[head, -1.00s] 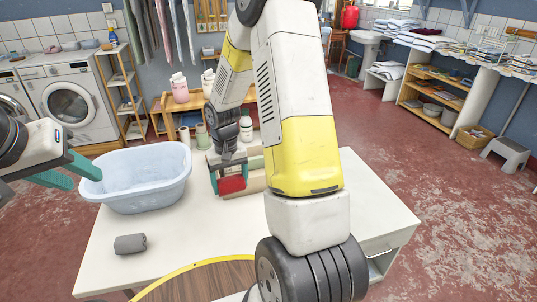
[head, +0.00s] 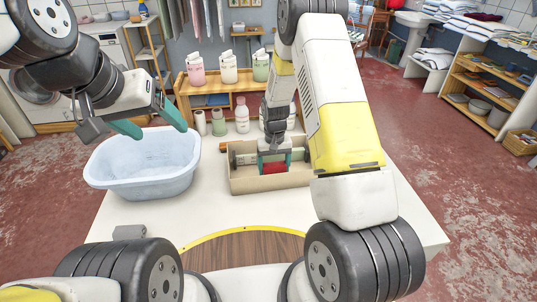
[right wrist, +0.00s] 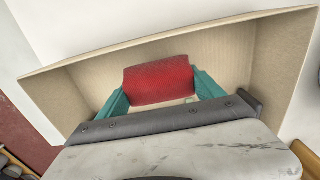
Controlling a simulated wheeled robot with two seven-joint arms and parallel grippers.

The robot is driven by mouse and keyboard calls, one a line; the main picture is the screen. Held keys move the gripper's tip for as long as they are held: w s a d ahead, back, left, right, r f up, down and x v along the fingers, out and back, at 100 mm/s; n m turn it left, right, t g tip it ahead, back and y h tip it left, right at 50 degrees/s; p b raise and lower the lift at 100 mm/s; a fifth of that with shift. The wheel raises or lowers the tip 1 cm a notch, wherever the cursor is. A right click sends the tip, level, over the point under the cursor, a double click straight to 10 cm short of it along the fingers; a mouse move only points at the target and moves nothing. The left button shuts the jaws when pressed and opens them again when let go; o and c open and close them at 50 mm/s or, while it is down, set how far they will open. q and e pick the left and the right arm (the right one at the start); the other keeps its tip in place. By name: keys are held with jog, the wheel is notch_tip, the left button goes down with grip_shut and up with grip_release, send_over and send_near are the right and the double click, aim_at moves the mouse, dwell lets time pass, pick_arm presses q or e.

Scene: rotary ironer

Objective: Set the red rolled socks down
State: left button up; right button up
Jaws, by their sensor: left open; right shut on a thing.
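The red rolled socks (head: 274,168) are gripped between the green fingers of my right gripper (head: 274,160). In the right wrist view the socks (right wrist: 159,81) lie across between both fingertips, with the walls of an open cardboard box (right wrist: 220,47) around them. In the head view the box (head: 247,184) stands on the white table and the socks are within its opening. I cannot tell whether they touch its floor. My left gripper (head: 150,120) is open and empty, above the blue basin.
The pale blue basin (head: 143,180) stands left of the box. A grey roll (head: 129,232) lies at the table's front left, partly behind my arm. Bottles (head: 242,115) stand behind the box. A yellow-edged round wooden surface (head: 245,250) is in front.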

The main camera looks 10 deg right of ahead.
aim_at(274, 163)
jog(key=shift+f, duration=0.75)
jog(key=shift+f, duration=0.1)
jog(key=o, duration=1.3)
jog(key=shift+o, duration=0.2)
notch_tip(274, 163, up, 12)
jog(key=shift+r, duration=0.1)
jog(key=s+r+t+y, duration=0.15)
jog(key=s+r, duration=0.25)
jog(key=r, duration=0.8)
jog(key=s+d+r+t, duration=0.1)
jog(key=s+r+t, duration=0.1)
jog(key=s+r, duration=0.5)
jog(key=s+d+r+t, duration=0.1)
jog(key=s+r+t, duration=0.1)
jog(key=s+r, duration=0.6)
jog(key=s, duration=0.7)
jog(key=shift+t+y, duration=0.35)
